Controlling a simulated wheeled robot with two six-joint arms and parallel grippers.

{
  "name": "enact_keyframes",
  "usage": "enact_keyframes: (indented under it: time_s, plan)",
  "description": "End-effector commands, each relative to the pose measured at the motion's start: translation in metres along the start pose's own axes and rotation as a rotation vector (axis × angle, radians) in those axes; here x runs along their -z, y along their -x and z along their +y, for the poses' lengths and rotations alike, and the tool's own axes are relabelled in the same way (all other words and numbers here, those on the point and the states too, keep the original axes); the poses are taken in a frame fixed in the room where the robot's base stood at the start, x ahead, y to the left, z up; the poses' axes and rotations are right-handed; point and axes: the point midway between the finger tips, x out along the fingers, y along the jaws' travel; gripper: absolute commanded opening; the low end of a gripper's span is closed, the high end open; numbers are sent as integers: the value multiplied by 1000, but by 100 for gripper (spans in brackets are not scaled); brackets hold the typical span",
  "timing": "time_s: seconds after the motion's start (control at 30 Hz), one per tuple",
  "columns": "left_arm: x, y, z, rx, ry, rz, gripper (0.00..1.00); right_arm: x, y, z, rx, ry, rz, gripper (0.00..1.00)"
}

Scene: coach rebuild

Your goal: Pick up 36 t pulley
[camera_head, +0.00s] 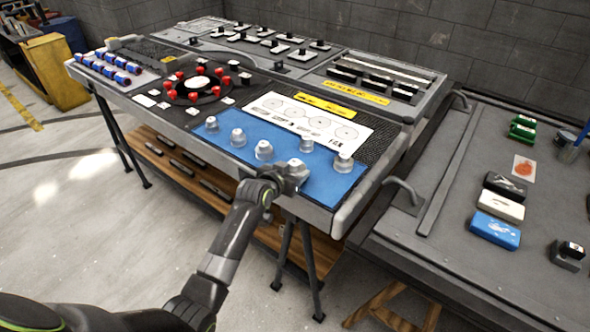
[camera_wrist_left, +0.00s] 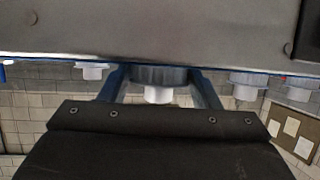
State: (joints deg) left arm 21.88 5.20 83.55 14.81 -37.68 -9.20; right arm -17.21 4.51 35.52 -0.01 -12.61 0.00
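Several pale grey pulleys with stepped hubs stand on a blue mat (camera_head: 222,150) at the workbench's front edge. My left gripper (camera_head: 290,172) is at that edge, around a pulley near the mat's front. In the left wrist view this pulley has a dark grey body and a white hub (camera_wrist_left: 158,94). It sits between the two fingers of my left gripper (camera_wrist_left: 160,80), close to both. I cannot tell whether the fingers touch it. Other pulleys show to the left (camera_wrist_left: 92,71) and right (camera_wrist_left: 245,88). No tooth count is legible. My right gripper is not in view.
A white sheet with printed circles (camera_head: 300,115) lies behind the mat. A round black holder with red knobs (camera_head: 198,90) is to the left. A grey side table (camera_head: 470,220) with small boxes stands at the right. A curved grey handle (camera_head: 405,190) projects between them.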

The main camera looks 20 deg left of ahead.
Motion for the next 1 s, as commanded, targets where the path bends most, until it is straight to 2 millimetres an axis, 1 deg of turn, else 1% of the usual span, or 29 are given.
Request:
enact_keyframes:
  time_s: [0.03, 0.17, 0.37, 0.47, 0.57, 0.8, 0.9, 1.0]
  plan:
    - [0, 0, 0, 0, 0, 0, 47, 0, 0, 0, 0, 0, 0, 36]
    - [0, 0, 0, 0, 0, 0, 30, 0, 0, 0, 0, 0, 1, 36]
    - [1, 0, 0, 0, 0, 2, 29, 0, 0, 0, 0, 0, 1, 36]
    - [6, 2, 0, 0, -1, 4, 29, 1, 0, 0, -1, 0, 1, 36]
    - [20, 7, 0, 0, -2, 7, 29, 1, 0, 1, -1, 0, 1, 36]
    - [65, 26, 0, 0, -2, 6, 29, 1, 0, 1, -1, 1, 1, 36]
    - [80, 32, 0, 0, -3, 6, 29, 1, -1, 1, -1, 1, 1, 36]
    - [89, 36, 0, 0, -1, 4, 29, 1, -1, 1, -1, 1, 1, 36]
